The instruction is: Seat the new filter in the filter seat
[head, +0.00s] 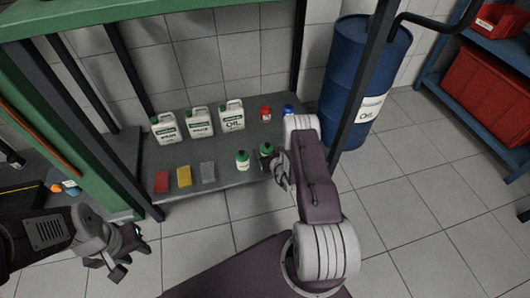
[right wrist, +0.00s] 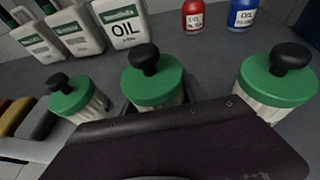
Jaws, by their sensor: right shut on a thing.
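Several green-capped filters with pale bodies and black knobs stand on the grey lower shelf. The left filter (head: 242,160) stands free and also shows in the right wrist view (right wrist: 78,97). My right gripper (head: 262,159) is shut on the middle filter (right wrist: 152,82), whose cap also shows in the head view (head: 267,149). The right filter (right wrist: 277,82) stands apart from it; my right arm hides it in the head view. My left gripper (head: 131,257) is open and empty above the floor, in front of the shelf. I cannot make out the filter seat.
White jugs (head: 199,122) stand behind on the shelf (head: 225,178). Red (head: 162,182), yellow (head: 184,176) and grey (head: 208,171) blocks lie at its front left. A red bottle (head: 266,113) and blue bottle (head: 288,110) stand behind. Shelf posts and a blue drum (head: 357,80) flank it.

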